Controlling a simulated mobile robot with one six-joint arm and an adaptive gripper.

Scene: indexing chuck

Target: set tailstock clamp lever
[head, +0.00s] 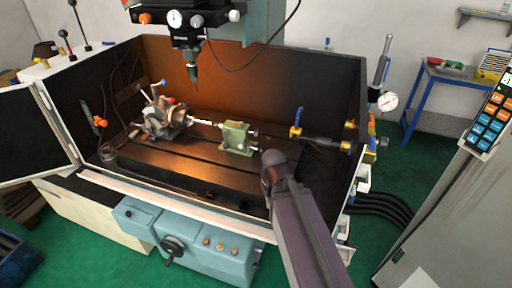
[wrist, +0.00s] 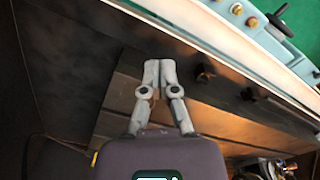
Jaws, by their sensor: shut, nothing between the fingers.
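The green tailstock (head: 237,138) sits on the machine table (head: 160,165) to the right of the indexing chuck (head: 165,120). A small pale rod shows low on the tailstock's right side; I cannot tell whether it is the clamp lever or how it is set. My gripper (wrist: 160,66) is shut and empty in the wrist view, above the front part of the table. In the head view my arm hides its fingers, to the right of and nearer than the tailstock. Part of a metal device, perhaps the chuck, shows at the lower right of the wrist view.
Dark enclosure walls (head: 335,95) stand at the back and right. A spindle head (head: 190,60) hangs above the table. A hose with a blue valve (head: 296,123) is at the right wall. The table's left front is clear.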

